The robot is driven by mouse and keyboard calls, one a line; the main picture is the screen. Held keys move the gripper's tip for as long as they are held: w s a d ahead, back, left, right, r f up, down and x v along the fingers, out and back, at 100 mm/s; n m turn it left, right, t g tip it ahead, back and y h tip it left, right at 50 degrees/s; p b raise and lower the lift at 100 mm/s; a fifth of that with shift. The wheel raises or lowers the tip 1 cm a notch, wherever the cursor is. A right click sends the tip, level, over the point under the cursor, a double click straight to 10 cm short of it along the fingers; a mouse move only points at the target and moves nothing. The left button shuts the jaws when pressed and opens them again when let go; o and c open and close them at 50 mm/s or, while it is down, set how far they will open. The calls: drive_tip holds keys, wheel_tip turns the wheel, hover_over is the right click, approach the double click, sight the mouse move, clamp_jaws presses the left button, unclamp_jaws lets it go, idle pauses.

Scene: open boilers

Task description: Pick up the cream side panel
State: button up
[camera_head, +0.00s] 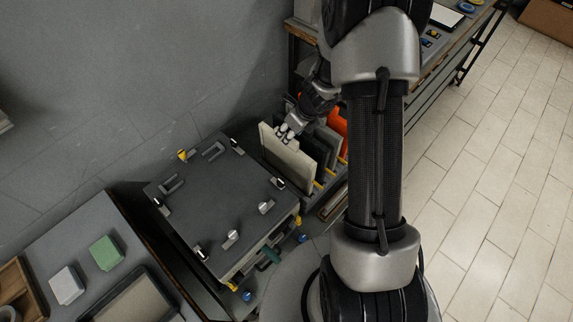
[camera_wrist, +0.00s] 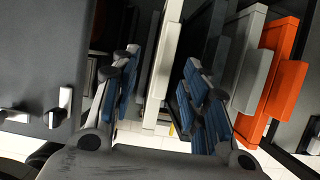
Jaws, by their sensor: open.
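The cream side panel (camera_head: 285,160) stands on edge in a rack beside the dark boiler, first in a row of upright panels. In the wrist view the cream panel (camera_wrist: 163,67) shows edge-on as a pale strip. My gripper (camera_head: 289,133) is at the panel's upper edge in the head view. In the wrist view my gripper (camera_wrist: 161,78) is open, with one blue-padded finger on each side of the strip. Gaps show between the panel and both fingers.
The grey boiler (camera_head: 222,205) with several latches stands left of the rack. Dark panels (camera_head: 325,150) and an orange panel (camera_head: 338,122) stand close on the right. A workbench (camera_head: 110,265) with a green block (camera_head: 106,252) is at lower left. Tiled floor is clear at right.

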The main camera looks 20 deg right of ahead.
drive_tip(key=shift+b+x, duration=0.3)
drive_tip(key=shift+x, duration=0.65)
drive_tip(key=x, duration=0.1)
drive_tip(key=b+x, duration=0.1)
drive_tip(key=x, duration=0.1)
drive_tip(key=d+b+x, duration=0.1)
drive_tip(key=shift+a+f, duration=0.1)
drive_tip(key=shift+f, duration=0.2)
drive_tip(key=shift+w+a+f, duration=0.1)
drive_tip(key=shift+w+f, duration=0.1)
drive_tip(key=shift+f, duration=0.1)
drive_tip(key=shift+r, duration=0.1)
drive_tip(key=shift+c, duration=0.2)
clamp_jaws()
